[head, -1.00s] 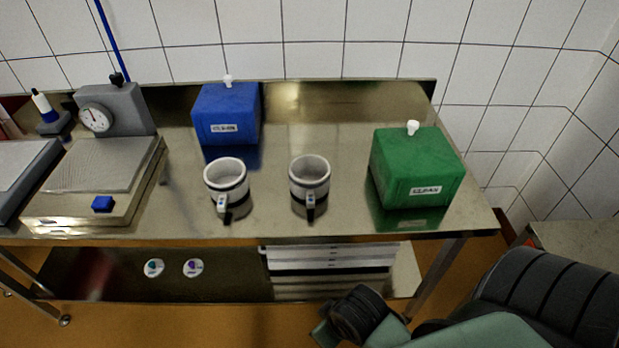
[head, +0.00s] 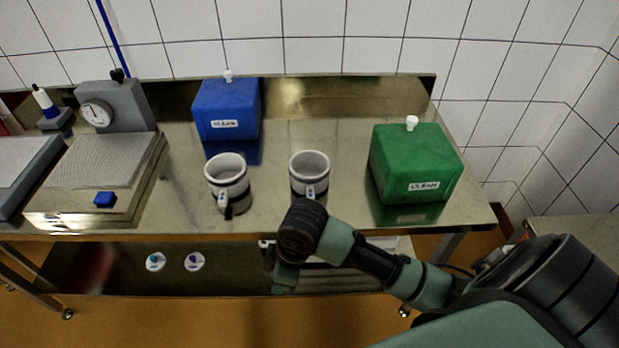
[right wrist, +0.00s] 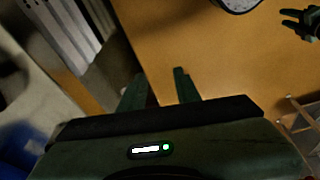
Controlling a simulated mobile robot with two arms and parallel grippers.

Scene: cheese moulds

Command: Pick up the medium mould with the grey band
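Two white handled moulds stand upright on the steel table in the head view. The left mould (head: 226,171) shows a dark band. The right mould (head: 309,165) has its lower part partly hidden by my right arm, so its band colour is hard to tell. My right gripper (head: 285,279) hangs low in front of the table edge, below the right mould and apart from it. In the right wrist view my right gripper (right wrist: 160,88) has its fingers spread with nothing between them. My left gripper (right wrist: 289,18) shows small at that view's upper right, fingers apart and empty.
A blue box (head: 226,108) stands behind the moulds and a green box (head: 414,165) to their right. A scale (head: 100,170) with a dial stands at the left. The steel table (head: 350,140) is clear between the moulds and the green box. A shelf lies below.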

